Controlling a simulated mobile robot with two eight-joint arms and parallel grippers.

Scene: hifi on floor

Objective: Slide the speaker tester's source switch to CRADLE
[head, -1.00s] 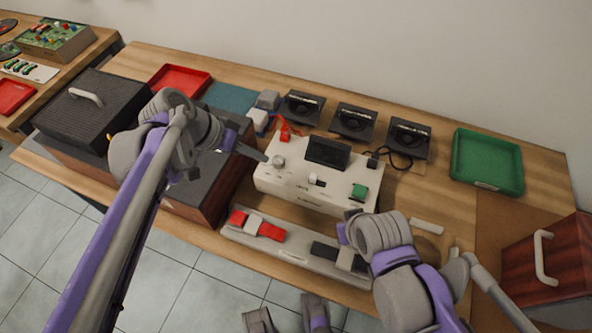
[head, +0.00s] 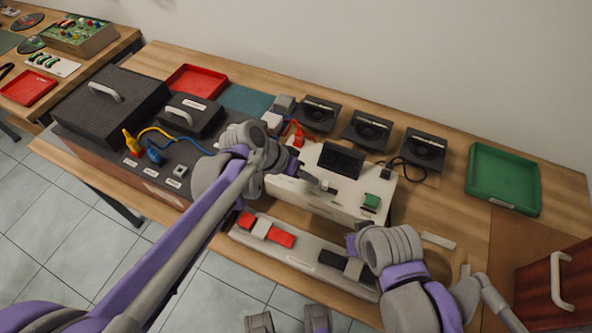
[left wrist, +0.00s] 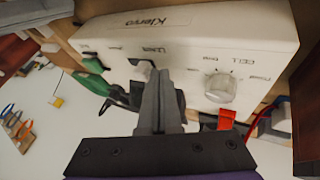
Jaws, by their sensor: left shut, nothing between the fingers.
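The speaker tester (head: 300,185) is a white box with a dark screen, a green button and a source switch on its sloped top. My left gripper (head: 328,186) is shut and empty, its fingertips over the tester's top at the switch. In the left wrist view the tester (left wrist: 190,45) appears upside down, and the shut fingers (left wrist: 158,85) reach the source switch (left wrist: 145,68), which they partly hide. I cannot tell whether they touch it. The switch position is unclear.
A round knob (left wrist: 221,87) sits beside the fingers. Several black speakers (head: 367,130) stand behind the tester. A grey cradle strip (head: 300,262) with red and black pieces lies in front. A green tray (head: 503,178) is at right, a dark case (head: 110,100) at left.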

